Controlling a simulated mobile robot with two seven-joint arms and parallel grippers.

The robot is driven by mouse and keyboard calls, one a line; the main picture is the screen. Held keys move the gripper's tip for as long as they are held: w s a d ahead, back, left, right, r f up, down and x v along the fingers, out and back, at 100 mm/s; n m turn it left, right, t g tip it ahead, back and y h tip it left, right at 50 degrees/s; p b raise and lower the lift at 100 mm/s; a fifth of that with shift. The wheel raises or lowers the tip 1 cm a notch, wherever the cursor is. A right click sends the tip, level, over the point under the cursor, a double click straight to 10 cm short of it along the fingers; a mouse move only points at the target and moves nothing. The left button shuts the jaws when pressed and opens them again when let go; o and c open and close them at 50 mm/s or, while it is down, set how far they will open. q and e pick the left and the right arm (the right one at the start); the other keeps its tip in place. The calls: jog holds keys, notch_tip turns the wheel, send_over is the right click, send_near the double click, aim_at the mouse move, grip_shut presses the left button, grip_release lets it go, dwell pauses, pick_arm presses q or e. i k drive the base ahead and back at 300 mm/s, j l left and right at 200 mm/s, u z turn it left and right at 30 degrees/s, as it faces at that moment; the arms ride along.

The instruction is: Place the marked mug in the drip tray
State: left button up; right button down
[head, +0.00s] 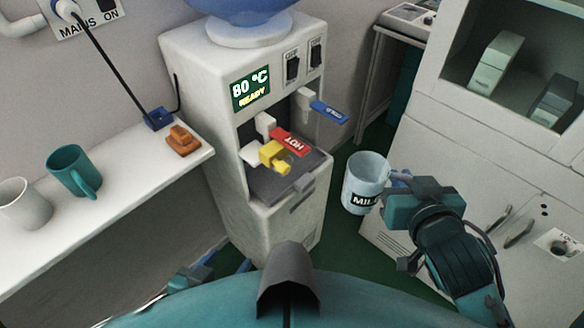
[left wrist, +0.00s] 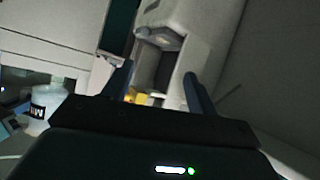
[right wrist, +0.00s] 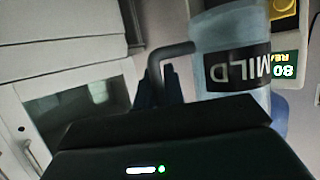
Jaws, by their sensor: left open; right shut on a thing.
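The marked mug (head: 362,186) is pale blue with a black label; the label reads MILD in the right wrist view (right wrist: 230,68). My right gripper (head: 396,182) is shut on its handle and holds it in the air, roughly upright, to the right of the dispenser. The mug also shows at the left of the left wrist view (left wrist: 44,104). My left gripper (head: 205,275) is low, in front of the dispenser, open and empty.
The white dispenser (head: 226,130) has red HOT (head: 289,143) and blue (head: 328,112) tap levers and a yellow part (head: 273,156) over the tray. A teal mug (head: 72,170), a white mug (head: 22,203) and an orange object (head: 183,140) stand on the left shelf. A cabinet (head: 480,150) is at right.

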aim_at(276, 184)
jog(key=i+l, duration=0.1)
jog(key=l, duration=1.2)
jog(key=i+l+u, duration=0.1)
jog(key=l+u, duration=0.15)
jog(key=l, duration=0.25)
jog(key=u, duration=1.1)
jog(key=i+j+u, duration=0.1)
jog(key=i, duration=0.35)
jog(key=j, duration=0.1)
